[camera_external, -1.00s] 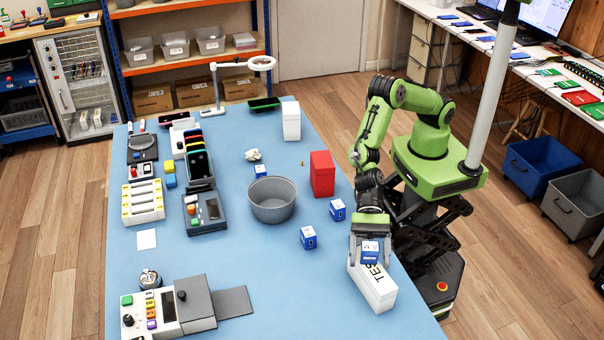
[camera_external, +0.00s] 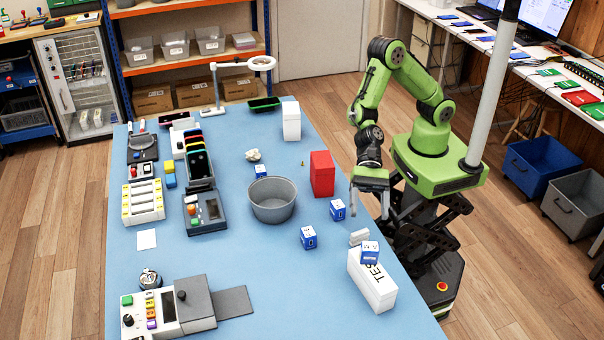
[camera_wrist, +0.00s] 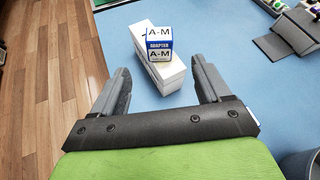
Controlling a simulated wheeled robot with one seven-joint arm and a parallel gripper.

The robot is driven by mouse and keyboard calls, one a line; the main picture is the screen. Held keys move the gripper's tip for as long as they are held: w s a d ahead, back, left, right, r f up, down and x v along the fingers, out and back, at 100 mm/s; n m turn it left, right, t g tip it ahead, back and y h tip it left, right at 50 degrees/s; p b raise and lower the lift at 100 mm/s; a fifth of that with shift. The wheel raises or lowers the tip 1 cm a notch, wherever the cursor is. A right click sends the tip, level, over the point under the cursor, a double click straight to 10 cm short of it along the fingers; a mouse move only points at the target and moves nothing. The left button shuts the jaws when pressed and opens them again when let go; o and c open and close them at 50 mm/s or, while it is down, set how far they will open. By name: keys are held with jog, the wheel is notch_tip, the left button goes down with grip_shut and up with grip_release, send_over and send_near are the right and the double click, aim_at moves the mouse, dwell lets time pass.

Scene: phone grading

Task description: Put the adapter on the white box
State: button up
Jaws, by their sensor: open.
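The adapter (camera_external: 370,251) is a small blue-and-white cube. It rests on top of the white box (camera_external: 373,283), near its far end, at the table's right edge. In the wrist view the adapter (camera_wrist: 159,46) shows "A-M ADAPTER" lettering and sits on the white box (camera_wrist: 168,77). My gripper (camera_external: 369,214) is above and behind the box, apart from the adapter, with nothing between its fingers. In the wrist view my open gripper (camera_wrist: 160,76) has its fingers spread wide, with the adapter beyond them.
Similar blue-and-white cubes (camera_external: 308,238) (camera_external: 337,210) (camera_external: 261,171) stand on the blue table (camera_external: 270,285). A red box (camera_external: 322,174) and grey bowl (camera_external: 272,201) stand farther left. The front middle is clear.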

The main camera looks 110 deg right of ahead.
jog(key=s+d+r+n+t+h, duration=0.1)
jog(key=s+d+r+n+h, duration=0.2)
jog(key=d+r+n, duration=0.35)
jog(key=s+d+r+n+h, duration=0.35)
jog(key=d+n, duration=0.35)
jog(key=d, duration=0.3)
jog(key=s+d+r+n+h, duration=0.3)
jog(key=s+d+n+h, duration=0.2)
jog(key=s+d, duration=0.9)
jog(key=shift+s+d+n, duration=0.4)
jog(key=shift+s+n, duration=0.65)
jog(key=shift+s, duration=0.15)
